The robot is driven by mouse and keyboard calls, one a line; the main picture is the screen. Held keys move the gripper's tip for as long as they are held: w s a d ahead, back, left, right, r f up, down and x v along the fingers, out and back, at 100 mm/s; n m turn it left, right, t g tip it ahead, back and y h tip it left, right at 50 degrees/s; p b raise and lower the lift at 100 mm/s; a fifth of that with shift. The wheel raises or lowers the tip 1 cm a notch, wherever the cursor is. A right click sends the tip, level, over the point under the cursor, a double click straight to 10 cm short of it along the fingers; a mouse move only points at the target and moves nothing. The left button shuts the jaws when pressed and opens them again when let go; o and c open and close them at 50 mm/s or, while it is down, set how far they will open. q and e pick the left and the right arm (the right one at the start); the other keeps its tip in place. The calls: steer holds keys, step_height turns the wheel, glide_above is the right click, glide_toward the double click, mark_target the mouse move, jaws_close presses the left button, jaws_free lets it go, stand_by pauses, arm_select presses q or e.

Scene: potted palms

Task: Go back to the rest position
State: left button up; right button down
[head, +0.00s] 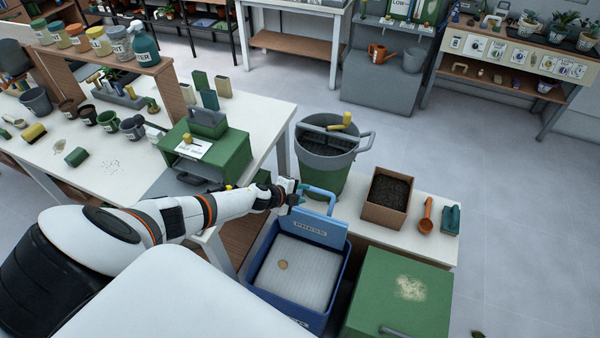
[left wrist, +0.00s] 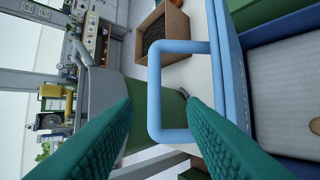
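My left gripper (head: 298,191) is at the blue handle (head: 321,192) of the raised lid (head: 313,229) of a blue bin (head: 257,276). In the left wrist view its green ribbed fingers (left wrist: 155,115) are wide apart. The handle loop (left wrist: 154,90) shows between and beyond them, with no grip on it visible; whether a finger touches it I cannot tell. The lid stands upright at the bin's back edge. Inside the bin is a pale ribbed surface with a small brown round piece (head: 282,265). My right gripper is not in view.
A green-grey bucket (head: 325,160), a soil box (head: 387,196), an orange scoop (head: 426,217) and a green box (head: 398,297) surround the bin. A white table (head: 120,165) with pots and a green toolbox (head: 205,155) is at left. Open floor lies at right.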

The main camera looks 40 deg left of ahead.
arm_select(q)
steer(key=shift+s+r, duration=0.1)
steer(key=shift+s, duration=0.05)
stand_by(0.4)
steer(key=s+d+f+n+g+y+b, duration=0.1)
steer(key=s+d+f+n+g+b, duration=0.2)
steer(key=s+f, duration=0.8)
steer(key=s+d+f+n+g+y+b, duration=0.1)
steer(key=s+d+f+n+y, duration=0.1)
steer(key=s+f+n, duration=0.65)
steer(key=s+d+f+n+g, duration=0.1)
steer(key=s+f, duration=0.3)
steer(key=s, duration=0.5)
steer(key=s+d+f+n+g+b, duration=0.1)
steer(key=s+d+f, duration=0.3)
steer(key=s, duration=0.6)
steer(key=s+d+f+n+g+b, duration=0.1)
steer(key=s+d+f+g, duration=0.2)
steer(key=s, duration=0.7)
steer(key=shift+d+f, duration=0.2)
steer(key=shift+f, duration=0.45)
steer(key=shift+w+n, duration=0.1)
steer(key=shift+n, duration=0.15)
